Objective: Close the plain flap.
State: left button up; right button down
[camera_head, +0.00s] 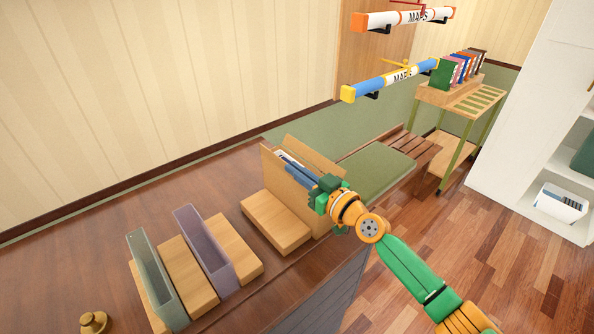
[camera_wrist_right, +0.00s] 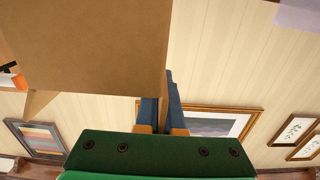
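An upright cardboard box (camera_head: 272,172) stands on the desk with tan panels raised. Which panel is the plain flap I cannot tell for sure. My right gripper (camera_head: 318,184) is at the box's right side, with blue bars reaching between the raised panels. In the right wrist view a large plain brown panel (camera_wrist_right: 90,50) fills the upper left and covers part of my blue fingers (camera_wrist_right: 162,108). My left gripper is out of view.
On the desk (camera_head: 75,215) stand a grey-green bin (camera_head: 150,280), a purple bin (camera_head: 203,250) and wooden blocks (camera_head: 275,222). A brass knob (camera_head: 95,322) is at the front left. Map tubes (camera_head: 390,80) hang on the wall behind. A green bench (camera_head: 380,172) lies beyond.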

dwell(0.5)
jog(key=m, duration=0.1)
jog(key=m+b, duration=0.2)
jog(key=shift+w+d+f, duration=0.2)
jog(key=shift+w+d, duration=0.1)
jog(key=shift+d, duration=0.1)
jog(key=shift+w+d+f+m+b, duration=0.15)
jog(key=shift+m+b, duration=0.3)
jog(key=shift+m, duration=0.5)
jog(key=shift+w+d+r+m+b, duration=0.15)
jog(key=shift+m+b, duration=0.25)
jog(key=shift+m, duration=0.55)
jog(key=shift+f, duration=0.1)
jog(key=c, duration=1)
grip_release()
jog(key=shift+c, duration=0.2)
jog(key=shift+v, duration=3.6)
